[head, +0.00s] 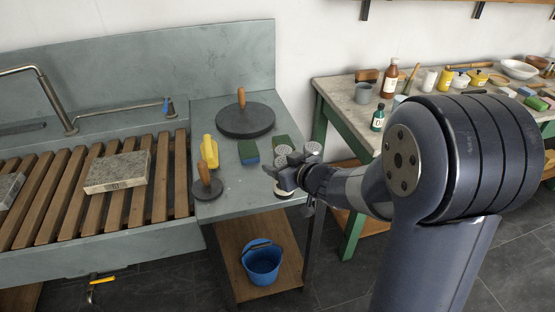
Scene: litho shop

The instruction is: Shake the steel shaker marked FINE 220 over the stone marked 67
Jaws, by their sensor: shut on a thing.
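My gripper (287,178) is at the front right corner of the grey side counter, shut on what looks like a steel shaker, mostly hidden by the jaws. A grey speckled stone (118,170) lies flat on the wooden slats of the sink, well to the left of my gripper. A second stone (9,188) is cut off at the left edge. I cannot read a number on either stone.
A tap (60,105) rises behind the slats. A blue bucket (262,262) sits below. A cluttered bench (340,92) is right.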

